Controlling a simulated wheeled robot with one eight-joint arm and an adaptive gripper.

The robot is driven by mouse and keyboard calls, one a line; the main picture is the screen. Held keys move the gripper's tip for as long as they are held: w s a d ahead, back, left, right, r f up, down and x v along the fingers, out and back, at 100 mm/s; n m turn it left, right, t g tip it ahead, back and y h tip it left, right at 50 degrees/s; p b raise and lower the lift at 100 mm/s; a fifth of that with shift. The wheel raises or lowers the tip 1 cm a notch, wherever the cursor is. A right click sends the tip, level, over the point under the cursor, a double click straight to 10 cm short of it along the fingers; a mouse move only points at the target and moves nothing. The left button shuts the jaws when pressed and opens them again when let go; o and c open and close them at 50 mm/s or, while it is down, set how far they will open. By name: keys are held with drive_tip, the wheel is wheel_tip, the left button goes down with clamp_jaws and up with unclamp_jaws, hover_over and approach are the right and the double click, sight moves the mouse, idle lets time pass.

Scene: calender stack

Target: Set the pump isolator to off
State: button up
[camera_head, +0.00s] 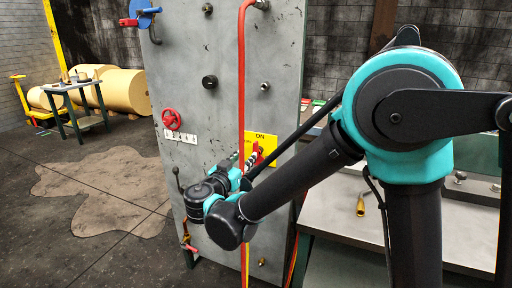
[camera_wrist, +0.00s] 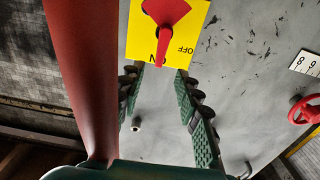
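The pump isolator is a red handle (camera_wrist: 166,12) on a yellow plate (camera_wrist: 200,14) marked ON and OFF, at the top of the wrist view. Its narrow red end points at and partly covers the ON lettering; OFF is to the right of it there. In the head view the yellow plate (camera_head: 266,139) sits on the grey panel with ON at its top, and my arm hides part of it. My gripper (camera_wrist: 160,70) is open, its two green-padded fingers apart and empty, with their tips just short of the plate. It also shows in the head view (camera_head: 250,160).
A red vertical pipe (camera_wrist: 88,70) runs close beside the left finger. A red handwheel (camera_head: 172,119) with a numbered strip is farther left on the grey panel (camera_head: 215,100). A grey bench (camera_head: 340,228) stands right of the panel.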

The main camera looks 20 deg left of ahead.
sight(254, 147)
drive_tip(key=w, duration=0.9)
drive_tip(key=shift+w+d, duration=0.15)
drive_tip(key=shift+d, duration=0.2)
clamp_jaws()
